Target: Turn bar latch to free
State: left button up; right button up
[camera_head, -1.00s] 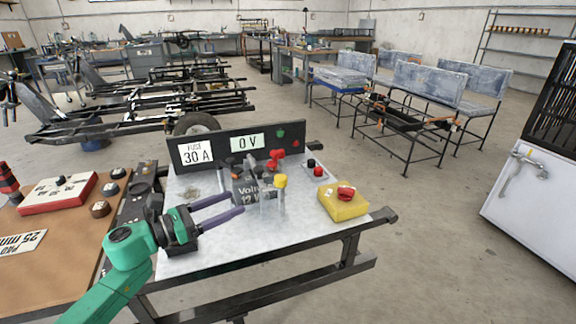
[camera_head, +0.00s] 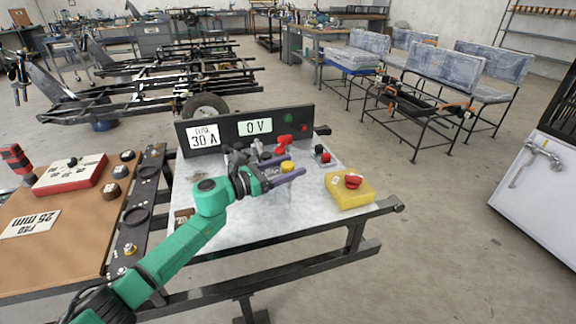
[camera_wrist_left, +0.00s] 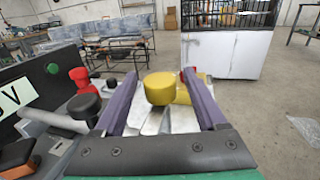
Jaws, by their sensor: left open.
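A yellow round knob (camera_head: 287,166) stands above the grey metal bench top; it also shows in the left wrist view (camera_wrist_left: 163,87). Pale metallic pieces show below the knob in the wrist view; I cannot tell whether one is the bar latch. My left gripper (camera_head: 295,165) is open, its two purple fingers on either side of the knob; they also show in the wrist view (camera_wrist_left: 160,77). I see no clear contact with the knob. The battery behind the gripper is mostly hidden. My right gripper is not in view.
A black panel (camera_head: 222,133) reading 30 A and 0 V stands behind. A yellow box with a red button (camera_head: 349,190) sits to the right. Red and black terminals (camera_head: 322,154) are near the back. The front of the metal top (camera_head: 265,222) is clear.

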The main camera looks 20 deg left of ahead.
pick_arm(q)
grip_shut()
